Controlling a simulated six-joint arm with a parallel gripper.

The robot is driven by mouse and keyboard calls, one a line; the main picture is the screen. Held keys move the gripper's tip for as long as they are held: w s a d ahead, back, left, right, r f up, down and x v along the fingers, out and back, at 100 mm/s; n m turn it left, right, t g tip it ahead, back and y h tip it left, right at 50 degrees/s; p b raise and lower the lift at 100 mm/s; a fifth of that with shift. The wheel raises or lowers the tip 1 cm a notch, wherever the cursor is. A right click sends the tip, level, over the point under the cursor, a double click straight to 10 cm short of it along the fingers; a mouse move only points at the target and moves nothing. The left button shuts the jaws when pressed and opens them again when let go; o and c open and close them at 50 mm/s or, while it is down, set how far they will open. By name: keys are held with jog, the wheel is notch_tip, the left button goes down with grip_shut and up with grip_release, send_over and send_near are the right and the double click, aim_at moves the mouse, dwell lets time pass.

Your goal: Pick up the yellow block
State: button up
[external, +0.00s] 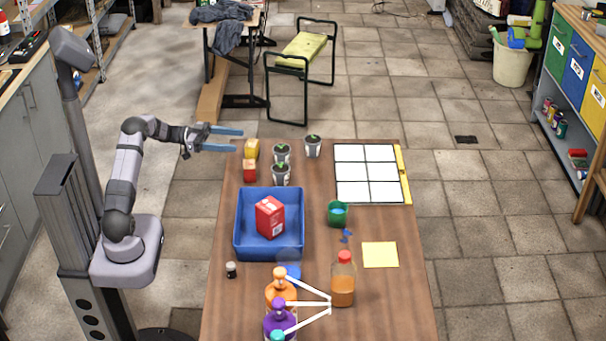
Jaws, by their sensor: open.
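The yellow block (252,148) sits on the wooden table near its back left corner. An orange-red block (249,170) stands just in front of it. My gripper (241,139) has two blue fingers and is open and empty. In the external view its fingertips appear just up and left of the yellow block, above the table's left edge. I cannot tell the exact height or distance between them.
A blue bin (240,254) holding a red box (270,217) lies in front. A white gridded board (368,204) is at back right. Bottles (343,285) crowd the front; the right front is clear.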

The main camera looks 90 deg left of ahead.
aim_at(251, 143)
jog(key=shift+f, duration=0.6)
jog(key=shift+w+d+r+p, duration=0.1)
jog(key=shift+w+d, duration=0.1)
jog(key=shift+w, duration=1)
jog(key=shift+w+d+r+p, duration=0.15)
jog(key=shift+w+d, duration=0.1)
jog(key=shift+w, duration=1)
jog(key=shift+w+d+f+p, duration=0.1)
jog(key=shift+w+d, duration=0.1)
jog(key=shift+w, duration=1)
jog(key=shift+r, duration=0.1)
jog(key=c, duration=1.1)
